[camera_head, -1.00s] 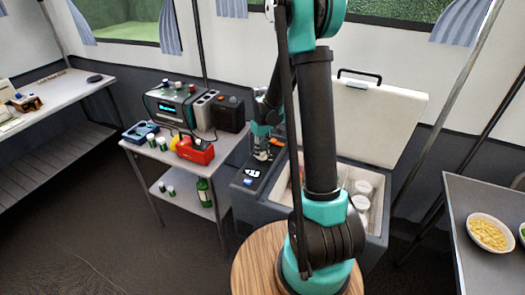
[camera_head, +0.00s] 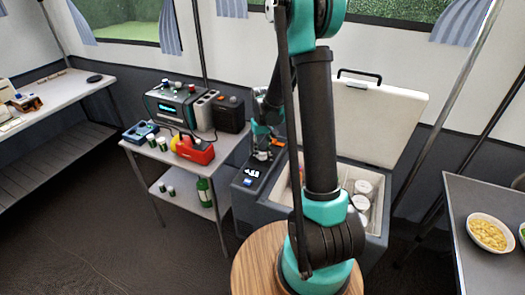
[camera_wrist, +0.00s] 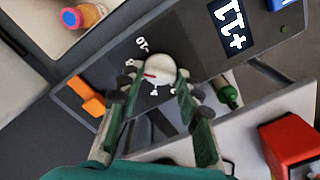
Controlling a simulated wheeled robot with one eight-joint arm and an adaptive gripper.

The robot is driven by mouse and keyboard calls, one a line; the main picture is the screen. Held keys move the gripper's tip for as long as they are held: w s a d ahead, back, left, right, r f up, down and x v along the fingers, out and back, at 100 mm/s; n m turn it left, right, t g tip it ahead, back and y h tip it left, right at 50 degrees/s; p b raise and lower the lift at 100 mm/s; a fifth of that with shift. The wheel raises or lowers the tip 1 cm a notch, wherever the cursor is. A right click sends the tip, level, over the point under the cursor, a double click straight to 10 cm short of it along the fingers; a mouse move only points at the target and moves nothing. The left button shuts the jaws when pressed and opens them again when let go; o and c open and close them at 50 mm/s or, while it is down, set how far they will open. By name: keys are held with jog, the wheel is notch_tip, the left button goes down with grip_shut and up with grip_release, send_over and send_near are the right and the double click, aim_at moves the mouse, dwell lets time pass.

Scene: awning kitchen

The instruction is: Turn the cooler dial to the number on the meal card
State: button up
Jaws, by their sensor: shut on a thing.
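The cooler (camera_head: 243,207) stands open, with its control panel on the left end. In the wrist view the pale round dial (camera_wrist: 160,68) sits on the dark panel, and its red mark points left toward one finger. Small white numbers ring the dial; some are hidden by the fingers. My gripper (camera_wrist: 155,88) is shut on the dial, one finger on each side. The panel display (camera_wrist: 231,25) appears upside down and seems to read +11. I cannot make out a meal card.
An orange switch (camera_wrist: 86,95) and a blue button (camera_wrist: 283,3) flank the dial on the panel. The raised lid (camera_head: 375,120) stands behind the cooler. Food bowls (camera_head: 487,232) stand at right.

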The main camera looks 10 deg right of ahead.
aim_at(263, 153)
jog(key=o, duration=1.2)
jog(key=shift+c, duration=0.2)
notch_tip(263, 153, up, 12)
